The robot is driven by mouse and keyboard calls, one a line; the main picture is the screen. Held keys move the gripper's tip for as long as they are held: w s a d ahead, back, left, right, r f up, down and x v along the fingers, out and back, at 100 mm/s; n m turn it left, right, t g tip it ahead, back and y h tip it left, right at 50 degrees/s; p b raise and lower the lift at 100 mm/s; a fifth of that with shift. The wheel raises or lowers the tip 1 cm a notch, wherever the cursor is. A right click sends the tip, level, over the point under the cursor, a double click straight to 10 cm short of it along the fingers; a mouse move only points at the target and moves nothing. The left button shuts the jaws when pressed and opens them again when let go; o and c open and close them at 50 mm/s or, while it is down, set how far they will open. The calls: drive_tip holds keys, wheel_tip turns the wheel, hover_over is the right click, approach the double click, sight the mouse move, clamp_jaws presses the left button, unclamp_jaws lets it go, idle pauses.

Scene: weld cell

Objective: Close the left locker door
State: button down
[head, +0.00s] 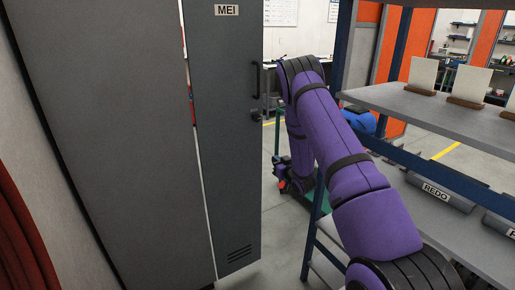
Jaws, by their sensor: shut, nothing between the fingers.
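A tall grey locker door (228,150) with a MEI label, a dark handle on its right edge and vent slots near its foot stands left of centre. A broad plain grey panel (100,140) fills the left, with no handle or label showing. A narrow gap between the two shows white and some red and blue. I cannot tell whether the plain panel is the left door or the locker's side. My purple arm rises from the lower right to a bend right of the MEI door, then drops behind itself.
A grey shelf unit (440,110) with blue posts stands close on the right, beside my arm. It holds upright plates and a bin marked REDO (435,190). A dark red curtain (22,245) hangs at the lower left. Some bare floor shows between locker and shelf.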

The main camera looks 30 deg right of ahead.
sight(257, 145)
drive_tip(key=w, duration=1.3)
drive_tip(key=shift+w+a, duration=0.15)
drive_tip(key=shift+w, duration=0.15)
